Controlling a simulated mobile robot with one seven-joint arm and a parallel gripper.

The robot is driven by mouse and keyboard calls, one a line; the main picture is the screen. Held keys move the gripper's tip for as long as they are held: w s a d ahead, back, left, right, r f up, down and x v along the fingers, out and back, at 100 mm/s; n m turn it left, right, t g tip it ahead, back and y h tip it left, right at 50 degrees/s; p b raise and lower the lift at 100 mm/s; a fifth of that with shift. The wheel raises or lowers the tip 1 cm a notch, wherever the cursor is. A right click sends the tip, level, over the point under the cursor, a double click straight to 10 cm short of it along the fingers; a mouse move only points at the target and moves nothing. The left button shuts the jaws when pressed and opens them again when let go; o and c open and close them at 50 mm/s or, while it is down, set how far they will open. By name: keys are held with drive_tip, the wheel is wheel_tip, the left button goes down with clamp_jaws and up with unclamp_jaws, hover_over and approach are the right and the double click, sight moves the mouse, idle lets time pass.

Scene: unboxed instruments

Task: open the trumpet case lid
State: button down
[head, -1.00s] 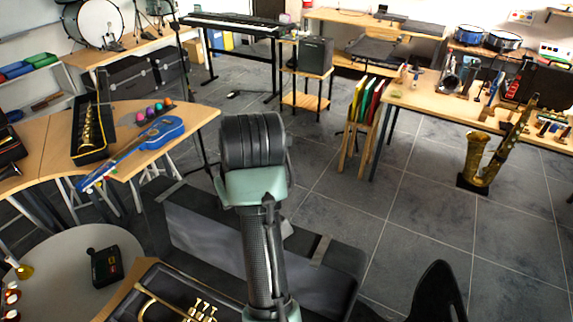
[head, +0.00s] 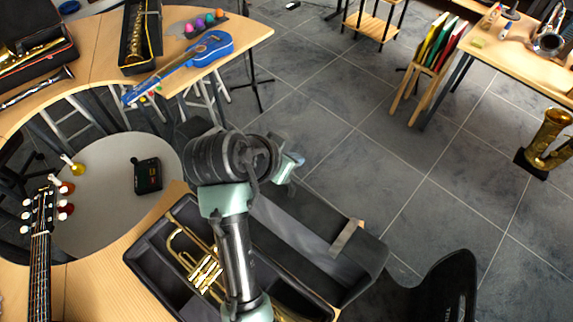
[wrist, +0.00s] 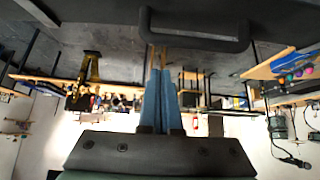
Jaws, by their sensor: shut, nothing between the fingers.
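The black trumpet case (head: 143,262) lies on the wooden table at the bottom of the head view, with the brass trumpet (head: 207,272) in its dark lining. Its lid (head: 313,236) is folded open, tilted back on the far side and away from the trumpet. My arm hides part of the case and lid. My gripper (head: 296,160) is beyond the lid's left part in the head view, small and partly hidden by my wrist. In the wrist view, my gripper's blue fingers (wrist: 160,62) are together and empty, just below a dark handle (wrist: 195,40) on a dark panel, probably the case.
A guitar (head: 40,245) stands at the left edge. A grey round stool or table (head: 98,215) holds a small black box (head: 146,175). A blue ukulele (head: 180,65) lies on the back table. A black chair (head: 450,285) is at lower right. Tiled floor right of the lid is clear.

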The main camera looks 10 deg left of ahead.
drive_tip(key=s+a+f+p, duration=0.1)
drive_tip(key=s+f+p, duration=0.1)
drive_tip(key=shift+a+p, duration=0.1)
drive_tip(key=shift+p, duration=0.3)
drive_tip(key=shift+w, duration=0.1)
